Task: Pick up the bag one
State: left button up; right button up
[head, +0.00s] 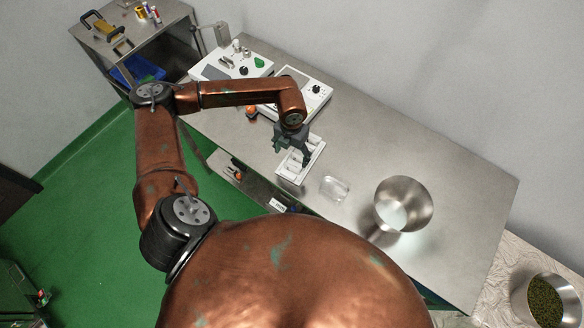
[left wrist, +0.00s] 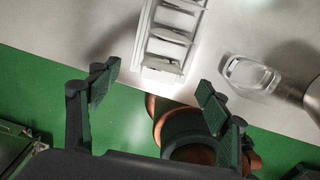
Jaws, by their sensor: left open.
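A white rack (head: 316,160) with several compartments stands near the front edge of the steel table. It also shows in the left wrist view (left wrist: 143,42), where thin pale bags (left wrist: 172,36) lie in its slots. I cannot tell which of them is bag one. My left gripper (head: 292,156) is over the rack in the head view and partly covers it. In the left wrist view its two fingers (left wrist: 156,88) are spread wide, with nothing between them, and the near end of the rack lies beyond the gap. My right gripper is not in view.
A clear dish (head: 334,188) and a steel bowl (head: 404,205) stand right of the rack. White devices (head: 300,92) are at the back left. A bowl of green leaves (head: 545,302) is at the lower right. The right part of the table is clear.

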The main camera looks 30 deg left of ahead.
aim_at(292, 165)
pick_arm(q)
jog(key=f, duration=0.7)
jog(key=shift+s+d, duration=0.15)
jog(key=shift+d, duration=0.05)
jog(key=shift+c, duration=0.3)
jog(key=shift+r, duration=0.1)
jog(key=c, duration=0.7)
